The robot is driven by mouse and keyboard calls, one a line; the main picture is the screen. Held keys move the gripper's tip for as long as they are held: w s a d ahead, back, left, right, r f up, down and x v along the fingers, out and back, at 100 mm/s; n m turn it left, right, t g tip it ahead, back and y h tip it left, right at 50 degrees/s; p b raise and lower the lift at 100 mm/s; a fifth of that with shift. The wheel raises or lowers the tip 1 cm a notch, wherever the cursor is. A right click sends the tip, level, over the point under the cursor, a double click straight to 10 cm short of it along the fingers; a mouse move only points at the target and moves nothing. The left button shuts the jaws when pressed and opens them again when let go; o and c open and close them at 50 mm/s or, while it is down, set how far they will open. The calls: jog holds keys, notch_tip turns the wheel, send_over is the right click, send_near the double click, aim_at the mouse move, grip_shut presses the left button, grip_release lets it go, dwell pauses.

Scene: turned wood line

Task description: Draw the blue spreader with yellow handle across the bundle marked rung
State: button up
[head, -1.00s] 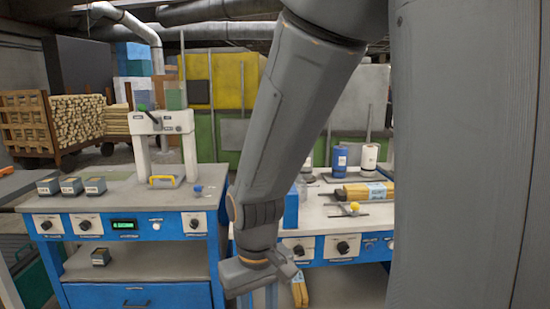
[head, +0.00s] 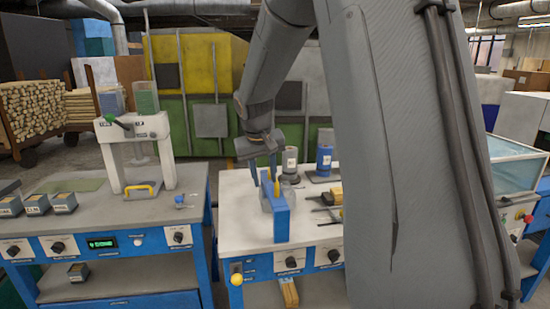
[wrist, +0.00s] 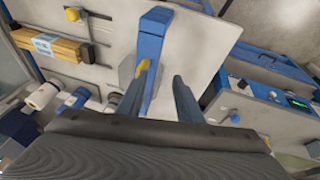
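My gripper (head: 262,176) points down over the left part of the right-hand bench, its two fingers apart and empty. In the wrist view my gripper (wrist: 160,82) has a yellow upright handle (wrist: 143,75) near its left finger; I cannot tell if they touch. The handle, also in the head view (head: 276,187), stands against a tall blue piece (head: 281,220); where spreader and any holder divide is unclear. A bundle of wooden sticks with a light blue label (wrist: 45,43) lies on the bench; its lettering is unreadable. In the head view my arm hides most of it.
A tool with a yellow knob (wrist: 73,14) lies beside the bundle. A blue canister (head: 324,160) and a dark-and-white one (head: 289,162) stand at the bench's back. A white press (head: 135,150) stands on the left bench, across a gap. The bench's front-left top (head: 240,225) is clear.

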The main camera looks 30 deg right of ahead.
jog(key=w+d+r+p, duration=0.1)
jog(key=w+d+r, duration=0.3)
jog(key=shift+m+t+h, duration=0.3)
jog(key=shift+w+p+x, duration=0.2)
jog(key=shift+p+x, duration=1.05)
jog(key=shift+x, duration=2.4)
grip_shut()
